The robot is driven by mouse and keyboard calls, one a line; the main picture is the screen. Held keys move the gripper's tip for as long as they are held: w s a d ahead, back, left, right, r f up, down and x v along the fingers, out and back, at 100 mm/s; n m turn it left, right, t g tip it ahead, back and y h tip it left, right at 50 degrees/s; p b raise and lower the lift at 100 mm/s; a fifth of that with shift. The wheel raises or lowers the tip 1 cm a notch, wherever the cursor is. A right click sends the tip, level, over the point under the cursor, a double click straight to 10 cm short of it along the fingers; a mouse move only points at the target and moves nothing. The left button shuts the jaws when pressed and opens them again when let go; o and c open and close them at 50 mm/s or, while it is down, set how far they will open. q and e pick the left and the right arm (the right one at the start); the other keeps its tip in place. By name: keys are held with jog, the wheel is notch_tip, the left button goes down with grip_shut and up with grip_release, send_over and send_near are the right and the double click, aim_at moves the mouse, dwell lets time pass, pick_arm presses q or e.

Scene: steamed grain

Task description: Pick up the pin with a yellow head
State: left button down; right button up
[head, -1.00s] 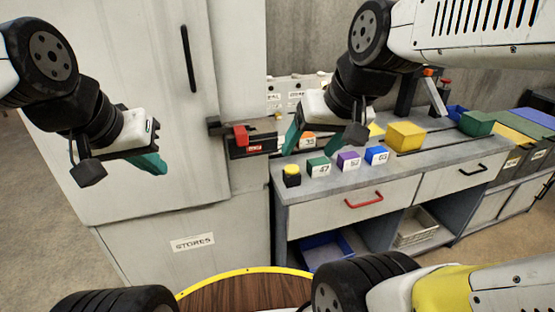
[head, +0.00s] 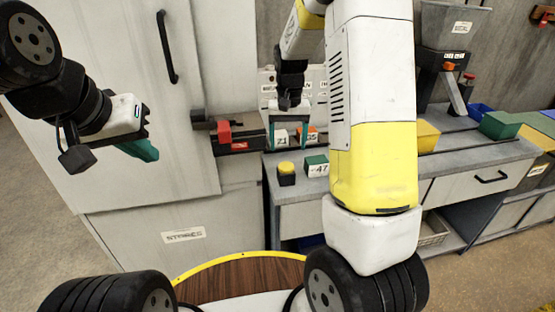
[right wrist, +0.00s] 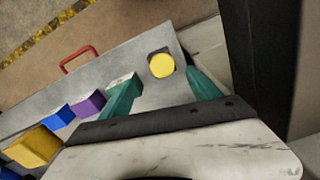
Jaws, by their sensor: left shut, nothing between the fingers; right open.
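The pin with a yellow head (head: 286,169) stands upright on the grey workbench, near its left front corner. Its body is dark and squat. In the right wrist view its yellow head (right wrist: 161,66) lies between and just beyond the fingertips, not gripped. My right gripper (head: 289,147) is open, fingers pointing down, above the bench behind the pin in the head view. In the right wrist view the open fingers (right wrist: 160,88) sit either side of the pin's line. My left gripper (head: 146,150) is shut and empty, in front of the white cabinet at left.
A green block marked 47 (head: 316,165) stands right of the pin. Purple (right wrist: 89,103), blue (right wrist: 57,115) and yellow (right wrist: 36,146) blocks continue the row. A red-handled vise-like fixture (head: 228,138) and the cabinet (head: 110,215) border the left.

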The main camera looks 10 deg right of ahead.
aim_at(286, 166)
jog(key=f, duration=0.7)
jog(key=shift+w+a+f, duration=0.15)
jog(key=shift+w+f, duration=0.1)
grip_shut()
jog(key=shift+r, duration=0.15)
